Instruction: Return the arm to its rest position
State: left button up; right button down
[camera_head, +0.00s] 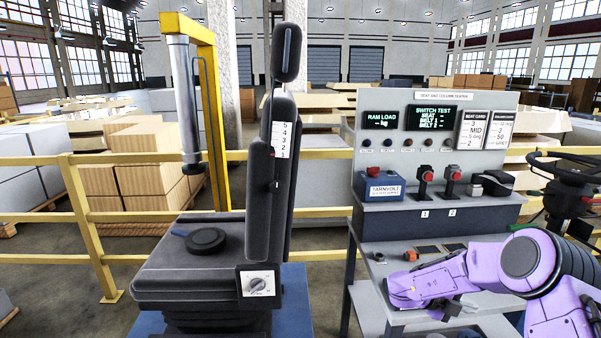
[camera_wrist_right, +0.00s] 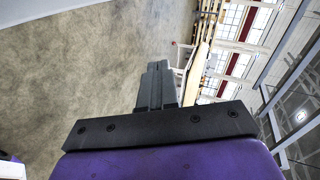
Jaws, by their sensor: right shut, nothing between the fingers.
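My right arm (camera_head: 500,265), purple with dark joints, comes in from the right in the head view and reaches over the lower shelf of the trolley (camera_head: 365,295). In the right wrist view, the two dark fingers of my right gripper (camera_wrist_right: 158,70) lie together, shut and empty. Beyond them are bare floor and, turned sideways, windows. No object touches the fingers in that view. My left gripper is in neither view.
A dark seat (camera_head: 185,265) with an upright backrest stands left of the trolley. The test panel (camera_head: 435,125) rises behind a blue box (camera_head: 380,187) and two red-topped switches. A steering wheel (camera_head: 575,165) is at right. A yellow rail (camera_head: 110,215) runs behind.

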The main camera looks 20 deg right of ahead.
jog(key=s+a+f+n+t+y, duration=0.2)
jog(key=a+f+n+t, duration=0.3)
jog(key=a+f+n, duration=0.4)
jog(key=s+a+f+n+t+y, duration=0.1)
jog(key=a+f+n+t+y, duration=0.2)
jog(key=a+f+n+t, duration=0.65)
jog(key=s+a+f+n+g+y, duration=0.1)
jog(key=s+a+n+g, duration=0.1)
jog(key=s, duration=0.5)
jog(key=s+a+f+n+g+y, duration=0.2)
jog(key=s+n, duration=0.3)
jog(key=s, duration=0.3)
jog(key=s+a+f+n+g+y, duration=0.1)
jog(key=s+a+n+g, duration=0.2)
jog(key=s, duration=0.4)
jog(key=shift+s+a+f+n+g+y, duration=0.25)
jog(key=shift+a+n+g+y, duration=0.2)
jog(key=shift+n, duration=0.2)
